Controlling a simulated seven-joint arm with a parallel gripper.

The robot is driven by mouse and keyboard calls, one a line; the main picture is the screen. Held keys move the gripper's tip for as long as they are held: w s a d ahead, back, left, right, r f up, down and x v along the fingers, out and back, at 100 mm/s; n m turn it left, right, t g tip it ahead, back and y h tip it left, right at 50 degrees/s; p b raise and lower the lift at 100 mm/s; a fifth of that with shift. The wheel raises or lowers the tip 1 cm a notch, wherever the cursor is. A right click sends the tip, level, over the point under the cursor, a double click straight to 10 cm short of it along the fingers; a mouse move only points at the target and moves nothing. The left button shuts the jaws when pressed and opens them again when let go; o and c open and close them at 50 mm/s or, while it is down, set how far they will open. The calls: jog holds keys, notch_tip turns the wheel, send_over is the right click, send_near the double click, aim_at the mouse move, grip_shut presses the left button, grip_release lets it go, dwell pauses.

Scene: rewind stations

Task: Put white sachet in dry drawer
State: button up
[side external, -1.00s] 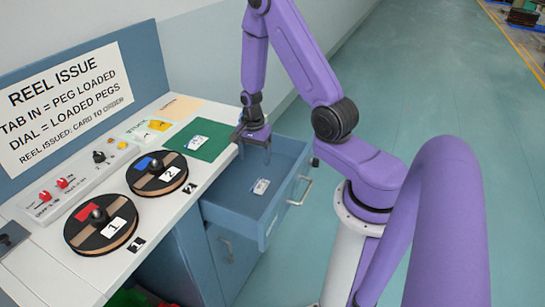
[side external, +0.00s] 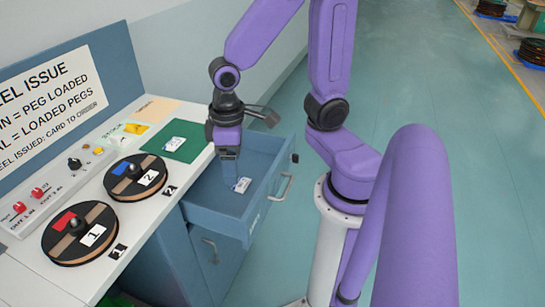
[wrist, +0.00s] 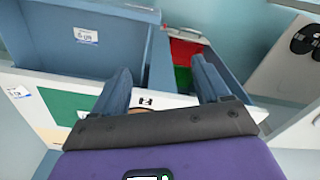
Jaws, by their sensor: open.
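A small white sachet with blue print (side external: 242,185) lies on the floor of the open blue drawer (side external: 222,210). It also shows in the wrist view (wrist: 86,36), inside the drawer (wrist: 135,12) at upper left. My gripper (side external: 230,180) is over the drawer, left of the sachet in the side view. In the wrist view its two fingers (wrist: 160,85) are apart with nothing held. I cannot read any drawer name.
Two black reels, numbered 1 (side external: 80,233) and 2 (side external: 136,178), sit on the white bench. A control panel (side external: 60,180) is behind them. A closed drawer (side external: 212,260) is below the open one. The wrist view shows an open container with red and green parts (wrist: 185,60).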

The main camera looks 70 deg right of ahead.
jog(key=s+r+n, duration=0.4)
jog(key=s+n, duration=0.4)
jog(key=s, duration=0.1)
jog(key=shift+s+a, duration=0.3)
jog(key=shift+s, duration=0.1)
dwell(0.5)
